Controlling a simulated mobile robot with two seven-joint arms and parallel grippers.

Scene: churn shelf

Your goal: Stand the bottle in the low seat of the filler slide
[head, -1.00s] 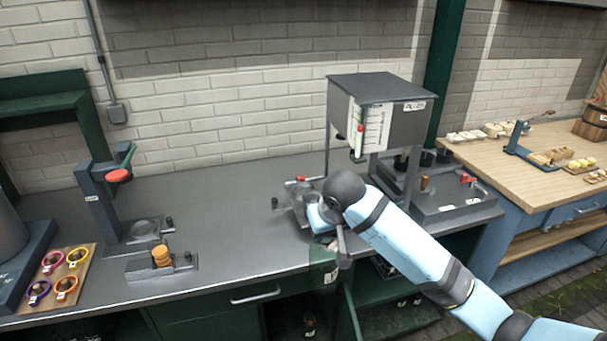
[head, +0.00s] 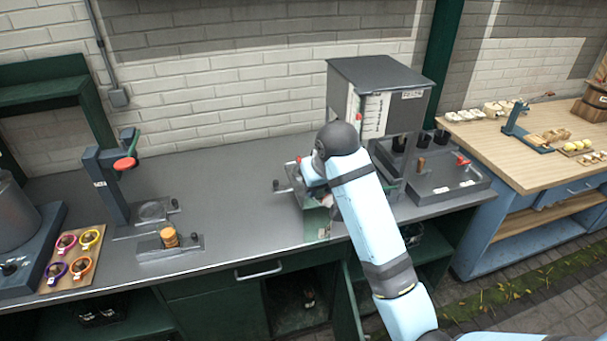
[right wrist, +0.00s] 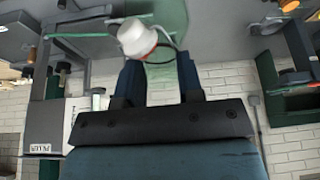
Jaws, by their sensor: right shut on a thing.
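The bottle (right wrist: 163,74) is translucent green glass with a white stopper (right wrist: 137,38) and a dark and red ring at its neck. My right gripper (right wrist: 160,85) is shut on it, one dark finger on each side. In the head view the green bottle (head: 317,224) shows below my right gripper (head: 316,190), near the counter's front edge. The filler (head: 380,85) is a grey box on legs. The filler slide (head: 283,186) is a grey metal piece at its left, partly hidden by my arm. Its low seat is hidden. My left gripper is not in view.
A press (head: 110,185) and a small block with an orange-brown piece (head: 168,237) stand at the left. A board (head: 72,262) holds several coloured rings. A grey tray (head: 435,180) lies right of the filler. The counter between the press and the slide is clear.

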